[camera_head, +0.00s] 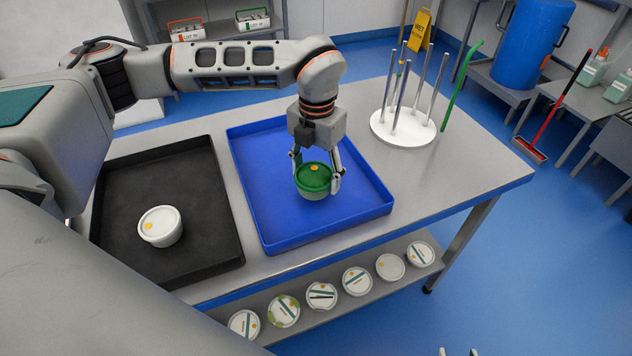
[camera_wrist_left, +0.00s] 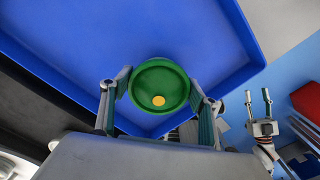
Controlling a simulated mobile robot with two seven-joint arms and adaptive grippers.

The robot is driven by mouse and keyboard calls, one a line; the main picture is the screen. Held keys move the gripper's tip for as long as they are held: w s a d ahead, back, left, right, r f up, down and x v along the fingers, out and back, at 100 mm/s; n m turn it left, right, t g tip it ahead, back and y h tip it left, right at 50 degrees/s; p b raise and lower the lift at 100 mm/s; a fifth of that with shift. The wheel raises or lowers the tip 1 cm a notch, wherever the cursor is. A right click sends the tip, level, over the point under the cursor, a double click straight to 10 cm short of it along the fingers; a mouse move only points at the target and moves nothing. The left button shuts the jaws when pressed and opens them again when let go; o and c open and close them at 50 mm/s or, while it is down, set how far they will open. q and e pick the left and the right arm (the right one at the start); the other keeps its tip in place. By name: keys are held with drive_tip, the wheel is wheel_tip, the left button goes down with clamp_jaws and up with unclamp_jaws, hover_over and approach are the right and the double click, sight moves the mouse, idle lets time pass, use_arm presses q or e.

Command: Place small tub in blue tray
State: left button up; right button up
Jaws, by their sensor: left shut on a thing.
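A small tub with a green lid (camera_head: 314,178) and a yellow dot is between the fingers of my left gripper (camera_head: 318,184), which is shut on it. The tub is upright, inside the outline of the blue tray (camera_head: 270,240). I cannot tell whether its base touches the tray floor. In the left wrist view the green lid (camera_wrist_left: 160,84) sits between both fingers, with blue tray (camera_wrist_left: 60,40) around it. My right gripper (camera_wrist_left: 259,108) is open and empty in the left wrist view; only its fingertips show at the bottom edge of the head view (camera_head: 458,352).
A black tray (camera_head: 195,260) left of the blue one holds a white-lidded tub (camera_head: 161,226). A white rack with upright rods (camera_head: 403,130) stands on the table (camera_head: 460,175) at the right. Several lidded tubs (camera_head: 357,282) are on the lower shelf. The table's right end is clear.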

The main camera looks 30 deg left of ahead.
sight(316, 167)
use_arm(q)
drive_tip(key=shift+f, duration=1.5)
drive_tip(key=shift+f, duration=0.2)
drive_tip(key=o, duration=1.2)
drive_tip(key=shift+o, duration=0.2)
drive_tip(key=shift+r, duration=0.1)
wheel_tip(316, 167, up, 12)
drive_tip(key=shift+r+b, duration=0.1)
drive_tip(key=shift+b, duration=0.25)
